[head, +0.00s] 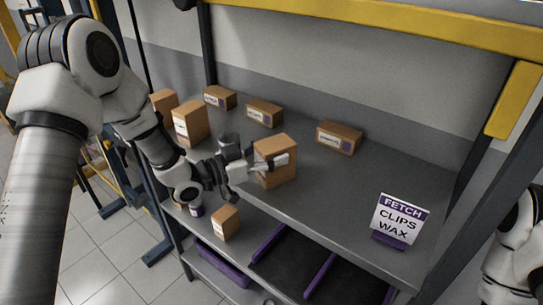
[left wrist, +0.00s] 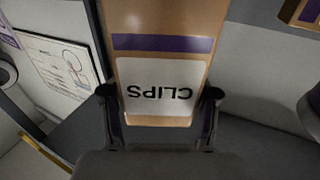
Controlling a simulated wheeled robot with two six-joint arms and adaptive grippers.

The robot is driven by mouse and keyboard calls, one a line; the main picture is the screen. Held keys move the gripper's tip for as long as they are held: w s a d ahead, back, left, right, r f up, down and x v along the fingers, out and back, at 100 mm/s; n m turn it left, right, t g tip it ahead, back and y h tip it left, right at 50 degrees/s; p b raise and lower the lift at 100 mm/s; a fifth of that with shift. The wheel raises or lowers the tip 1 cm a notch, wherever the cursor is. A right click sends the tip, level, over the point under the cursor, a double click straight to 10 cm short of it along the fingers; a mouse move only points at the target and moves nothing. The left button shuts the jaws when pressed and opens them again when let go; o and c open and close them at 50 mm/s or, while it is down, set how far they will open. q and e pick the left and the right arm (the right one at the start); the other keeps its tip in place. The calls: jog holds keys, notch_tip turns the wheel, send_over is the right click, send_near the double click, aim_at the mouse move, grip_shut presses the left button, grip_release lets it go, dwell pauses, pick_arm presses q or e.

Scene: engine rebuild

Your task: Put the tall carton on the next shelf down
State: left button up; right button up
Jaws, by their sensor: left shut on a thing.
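The tall carton (head: 274,148) is brown and stands about upright over the front part of the upper grey shelf (head: 350,205). My left gripper (head: 268,163) is shut on it from the left, with a finger across its near side. Whether its base touches the shelf is hard to tell. In the left wrist view the carton (left wrist: 160,60) fills the space between the fingers of my left gripper (left wrist: 160,94); its white label reads CLIPS upside down under a purple band. The lower shelf (head: 258,232) is partly hidden by the upper one. My right gripper is out of view.
Several other cartons stand on the upper shelf, including a tall one (head: 190,122) and a low one (head: 339,138). A sign (head: 398,218) reads FETCH CLIPS WAX. A small carton (head: 225,223) and dark purple-edged trays (head: 268,243) are lower down. A dark post borders the right.

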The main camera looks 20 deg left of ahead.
pick_arm(q)
jog(key=o, duration=1.5)
jog(key=shift+a, duration=0.1)
jog(key=shift+b+v, duration=1.05)
jog(key=shift+v, duration=4.95)
